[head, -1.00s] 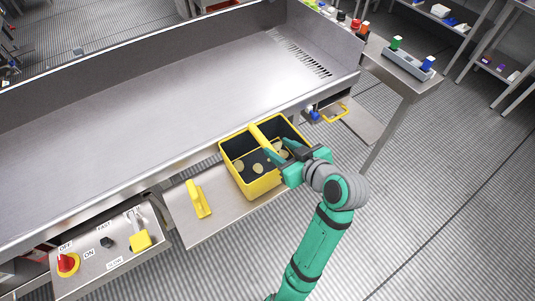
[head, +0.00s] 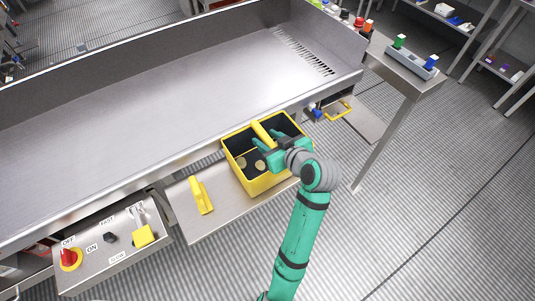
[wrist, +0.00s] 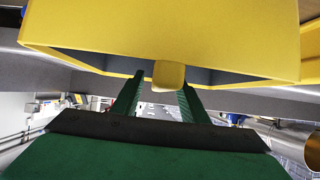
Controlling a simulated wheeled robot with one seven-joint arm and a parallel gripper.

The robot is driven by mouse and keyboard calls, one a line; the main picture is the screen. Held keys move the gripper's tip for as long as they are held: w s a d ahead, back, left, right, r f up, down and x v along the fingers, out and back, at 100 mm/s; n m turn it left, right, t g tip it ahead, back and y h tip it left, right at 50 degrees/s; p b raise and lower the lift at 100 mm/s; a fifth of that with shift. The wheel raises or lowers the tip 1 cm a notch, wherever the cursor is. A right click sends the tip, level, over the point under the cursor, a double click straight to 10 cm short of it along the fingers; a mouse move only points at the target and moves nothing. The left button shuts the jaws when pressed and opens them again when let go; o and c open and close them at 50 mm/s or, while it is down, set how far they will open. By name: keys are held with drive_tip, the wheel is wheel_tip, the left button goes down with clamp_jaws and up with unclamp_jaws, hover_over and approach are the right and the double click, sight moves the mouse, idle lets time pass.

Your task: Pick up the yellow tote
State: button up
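The yellow tote (head: 262,184) stands on a steel shelf below the long trough in the head view. Its dark inside holds several round pale pieces, and a yellow handle bar (head: 262,134) spans its top. In the wrist view the tote (wrist: 170,28) fills the upper part, with the end of the handle (wrist: 169,75) between my finger lines. My gripper (head: 268,147) is over the tote's opening at the handle. In the wrist view its two green fingers (wrist: 162,95) are apart, one on each side of the handle end. I cannot tell whether they touch it.
A control panel (head: 110,250) with a red knob is at lower left. The steel trough (head: 180,95) is empty behind. A side table (head: 405,72) stands at right. Floor at right is clear.

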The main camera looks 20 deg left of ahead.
clamp_jaws()
drive_tip(key=shift+r, duration=0.15)
